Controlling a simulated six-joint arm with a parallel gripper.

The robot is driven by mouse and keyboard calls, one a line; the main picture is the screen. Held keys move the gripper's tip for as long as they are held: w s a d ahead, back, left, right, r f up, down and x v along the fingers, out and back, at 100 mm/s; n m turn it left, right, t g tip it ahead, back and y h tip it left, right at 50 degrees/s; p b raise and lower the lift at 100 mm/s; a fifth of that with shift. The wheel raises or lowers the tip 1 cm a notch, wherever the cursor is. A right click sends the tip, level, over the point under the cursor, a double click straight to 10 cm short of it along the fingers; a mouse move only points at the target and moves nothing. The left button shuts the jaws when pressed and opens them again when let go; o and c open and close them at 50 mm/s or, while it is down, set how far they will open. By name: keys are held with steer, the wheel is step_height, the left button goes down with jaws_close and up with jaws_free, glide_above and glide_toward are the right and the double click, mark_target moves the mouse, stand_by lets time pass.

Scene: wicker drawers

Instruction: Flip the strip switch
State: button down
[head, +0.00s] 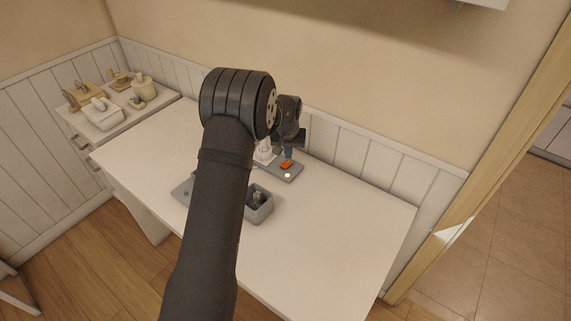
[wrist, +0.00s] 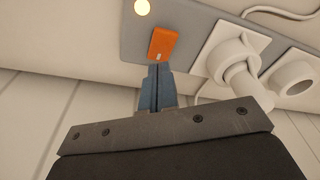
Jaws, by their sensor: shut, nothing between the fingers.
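The strip switch (wrist: 163,43) is an orange rocker on a grey power strip (wrist: 193,22), with a small pale mark at one end. A round light (wrist: 142,7) on the strip beside it glows. In the head view the orange switch (head: 286,164) and the strip (head: 283,172) lie toward the back of the white table. My gripper (wrist: 156,70) is shut and empty. Its blue-grey fingertips are right at the edge of the switch in the wrist view; I cannot tell whether they touch it. My arm hides part of the strip in the head view.
A white plug (wrist: 238,78) stands in a socket beside the switch, with an empty round socket (wrist: 292,82) beyond it. A grey open box (head: 262,213) stands nearer on the table (head: 330,230). The table's right side is clear. Several wooden and white items sit on the left cabinet (head: 150,112).

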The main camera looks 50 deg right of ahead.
mark_target(288, 162)
steer(key=shift+r, duration=2.7)
steer(key=shift+f, duration=0.15)
step_height(288, 162, down, 7)
steer(key=shift+r, duration=0.1)
steer(key=shift+r, duration=0.15)
